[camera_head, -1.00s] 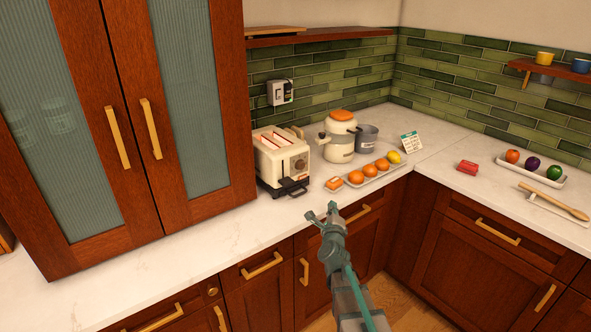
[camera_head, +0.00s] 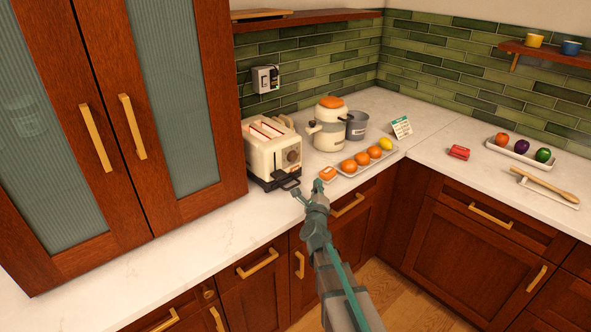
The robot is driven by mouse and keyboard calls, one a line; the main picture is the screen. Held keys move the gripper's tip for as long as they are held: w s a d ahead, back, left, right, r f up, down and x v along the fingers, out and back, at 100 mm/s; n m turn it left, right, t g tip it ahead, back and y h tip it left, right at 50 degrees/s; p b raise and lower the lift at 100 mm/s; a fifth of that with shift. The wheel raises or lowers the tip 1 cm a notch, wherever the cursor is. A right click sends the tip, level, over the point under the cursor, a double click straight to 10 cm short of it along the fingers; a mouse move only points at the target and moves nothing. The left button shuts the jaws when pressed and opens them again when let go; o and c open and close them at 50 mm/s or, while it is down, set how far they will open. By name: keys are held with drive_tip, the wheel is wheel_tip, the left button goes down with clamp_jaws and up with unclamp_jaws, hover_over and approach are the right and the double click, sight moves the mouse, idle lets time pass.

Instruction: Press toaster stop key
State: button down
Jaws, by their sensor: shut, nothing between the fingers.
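The cream toaster (camera_head: 262,158) stands on the counter beside the tall cabinet, with bread slices (camera_head: 268,130) showing in its top slots. Its front face carries a round dark dial (camera_head: 293,156), with a dark lever and base below. The stop key is too small to make out. My gripper (camera_head: 308,190) is shut and empty. In the picture it lies just below and right of the toaster's front, near the counter edge. I cannot tell whether it touches anything.
The tall cabinet (camera_head: 190,100) bounds the left. Counter in front of the cabinet is clear.

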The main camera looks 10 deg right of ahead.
sight(299, 167)
drive_tip(key=w+a+p, duration=0.1)
drive_tip(key=w, duration=0.1)
drive_tip(key=w+a+p, duration=0.1)
drive_tip(key=w, duration=0.1)
drive_tip(key=w+a+p, duration=0.1)
drive_tip(key=p, duration=0.1)
drive_tip(key=shift+w+a, duration=0.3)
drive_tip(key=shift+w, duration=0.1)
drive_tip(key=shift+w+a, duration=0.5)
drive_tip(key=shift+w, duration=0.1)
drive_tip(key=shift+w, duration=0.1)
idle(0.6)
drive_tip(key=shift+w+a, duration=0.25)
drive_tip(key=shift+w, duration=0.05)
drive_tip(key=shift+w+a+b, duration=0.2)
drive_tip(key=shift+w+b, duration=0.1)
drive_tip(key=shift+b, duration=0.05)
idle(0.7)
drive_tip(key=shift+s, duration=0.1)
idle(0.3)
drive_tip(key=shift+s+d+f+b, duration=0.15)
drive_tip(key=shift+s+d+b, duration=0.15)
drive_tip(key=shift+b, duration=0.2)
drive_tip(key=shift+s+d, duration=0.1)
drive_tip(key=shift+s, duration=0.2)
